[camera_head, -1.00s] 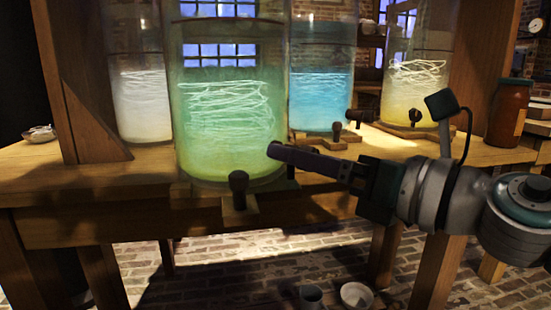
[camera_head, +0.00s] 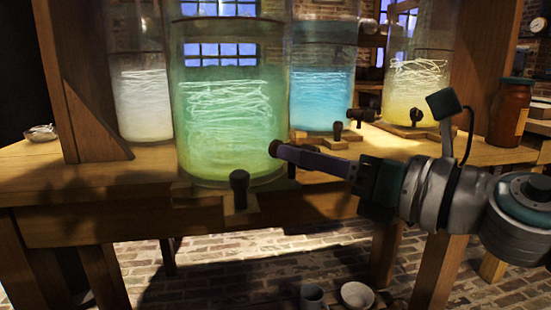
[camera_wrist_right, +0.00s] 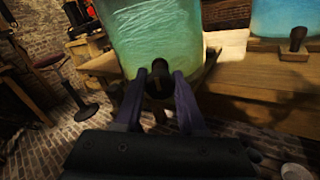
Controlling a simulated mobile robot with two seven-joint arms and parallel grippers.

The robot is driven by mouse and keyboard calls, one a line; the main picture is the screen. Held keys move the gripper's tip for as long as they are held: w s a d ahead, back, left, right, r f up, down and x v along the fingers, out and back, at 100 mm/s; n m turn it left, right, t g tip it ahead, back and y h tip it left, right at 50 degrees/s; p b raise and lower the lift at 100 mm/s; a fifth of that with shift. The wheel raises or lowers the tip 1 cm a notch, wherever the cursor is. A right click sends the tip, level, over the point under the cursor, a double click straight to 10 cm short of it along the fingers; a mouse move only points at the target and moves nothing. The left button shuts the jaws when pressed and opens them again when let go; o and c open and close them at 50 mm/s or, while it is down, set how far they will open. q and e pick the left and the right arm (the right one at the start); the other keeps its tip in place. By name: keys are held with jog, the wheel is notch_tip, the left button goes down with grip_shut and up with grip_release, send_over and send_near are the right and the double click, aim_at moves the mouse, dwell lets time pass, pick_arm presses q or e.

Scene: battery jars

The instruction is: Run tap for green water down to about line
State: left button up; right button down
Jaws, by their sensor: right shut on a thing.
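The large glass jar of green water (camera_head: 225,135) stands on the wooden bench in the head view. Its surface is near the top of the pale scribble-like streaks; I cannot make out a separate level line. A dark knob (camera_head: 239,185) stands on a wooden block in front of it. My right gripper (camera_head: 280,150) reaches in from the right and is shut on a dark tap piece at the jar's lower right. The wrist view shows this dark tap piece (camera_wrist_right: 160,78) between the fingers, before the green jar (camera_wrist_right: 155,38). Any flow is not visible. My left gripper is out of view.
Jars of white (camera_head: 142,105), blue (camera_head: 320,98) and yellow (camera_head: 415,88) liquid stand around it. A lidded brown jar (camera_head: 510,112) is at right. A mug (camera_head: 312,296) and a white bowl (camera_head: 356,295) are low in front. A wooden post (camera_head: 75,75) rises at left.

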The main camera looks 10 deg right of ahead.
jog(key=n, duration=0.1)
jog(key=n+b, duration=0.1)
jog(key=n, duration=0.2)
jog(key=shift+f+b, duration=0.25)
jog(key=shift+b, duration=0.1)
jog(key=shift+r+n, duration=0.1)
jog(key=shift+n, duration=1.1)
jog(key=shift+r+n, duration=0.15)
jog(key=shift+n, duration=0.15)
jog(key=shift+n+b, duration=0.4)
jog(key=shift+n, duration=0.5)
dwell(1.8)
dwell(3.0)
